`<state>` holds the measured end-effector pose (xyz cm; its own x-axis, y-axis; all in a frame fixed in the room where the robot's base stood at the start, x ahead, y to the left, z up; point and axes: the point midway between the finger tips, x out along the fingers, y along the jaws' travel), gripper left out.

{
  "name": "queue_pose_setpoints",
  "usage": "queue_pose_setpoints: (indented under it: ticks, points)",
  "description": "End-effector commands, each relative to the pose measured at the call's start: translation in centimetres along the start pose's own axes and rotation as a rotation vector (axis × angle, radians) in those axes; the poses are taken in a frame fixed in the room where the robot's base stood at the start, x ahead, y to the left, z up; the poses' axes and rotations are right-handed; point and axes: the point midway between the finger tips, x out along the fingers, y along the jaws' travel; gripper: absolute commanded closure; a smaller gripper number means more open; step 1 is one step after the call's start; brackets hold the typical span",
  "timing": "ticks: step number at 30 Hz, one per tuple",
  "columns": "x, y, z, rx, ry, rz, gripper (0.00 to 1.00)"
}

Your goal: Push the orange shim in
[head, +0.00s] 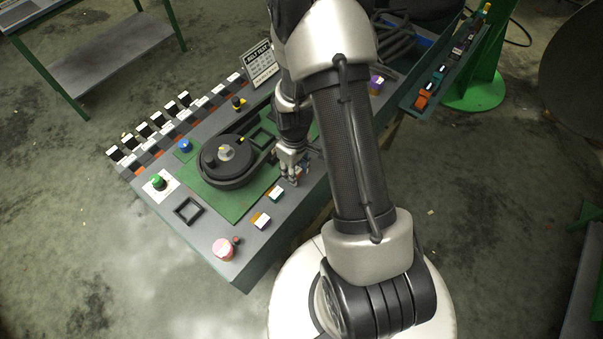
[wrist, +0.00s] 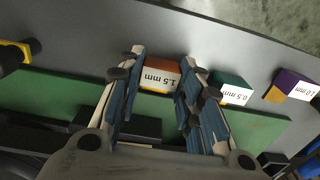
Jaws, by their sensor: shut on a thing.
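The orange shim (wrist: 160,78) is a small orange-red block with a white face marked 1.5 mm. In the wrist view it sits between the two fingers of my gripper (wrist: 163,70), which is shut on it. In the head view my gripper (head: 290,179) is low over the front part of the bench, at the edge of the green plate (head: 207,200). The held shim is hard to make out there behind the fingers. I cannot tell whether the shim touches the bench.
A teal 0.5 mm block (wrist: 232,89) and a purple block (wrist: 292,84) stand to the right of my gripper in the wrist view. A round black belt mechanism (head: 226,160) is on the green plate.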

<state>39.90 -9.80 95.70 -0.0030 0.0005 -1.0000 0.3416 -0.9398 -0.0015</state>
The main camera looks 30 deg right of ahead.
Motion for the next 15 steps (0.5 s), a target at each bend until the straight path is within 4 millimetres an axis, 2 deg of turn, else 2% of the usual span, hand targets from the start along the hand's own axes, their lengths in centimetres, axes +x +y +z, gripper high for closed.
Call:
queue_pose_setpoints:
  ticks: [7,8,15]
  points:
    - [-0.03,0.06,-0.51,0.000,0.006,0.004,1.00]
    - [-0.03,0.07,-0.52,0.000,0.006,0.004,0.67]
    - [-0.02,0.04,-0.44,0.000,0.005,0.003,0.51]
